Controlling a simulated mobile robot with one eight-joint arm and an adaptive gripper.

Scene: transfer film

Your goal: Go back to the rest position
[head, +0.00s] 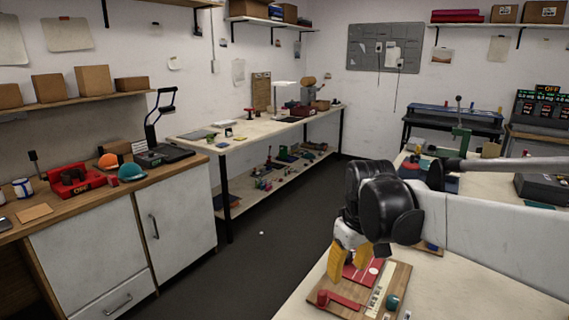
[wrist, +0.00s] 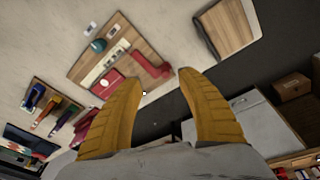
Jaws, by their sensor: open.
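My gripper (head: 350,262) has yellow fingers and is in the lower right of the head view, above the near table. In the wrist view my gripper (wrist: 162,88) shows its two yellow fingers spread apart with nothing between the tips. A wooden board (head: 396,282) with red parts lies on the table by the fingers in the head view. The same board (wrist: 132,42) shows beyond the left fingertip in the wrist view. Whether a fingertip touches the board cannot be told. My arm hides part of the table.
A wooden counter (head: 185,165) with a red device (head: 75,182) and helmets stands at left. A long workbench (head: 245,132) runs along the back wall. Another wooden board (wrist: 228,25) lies at the top right of the wrist view.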

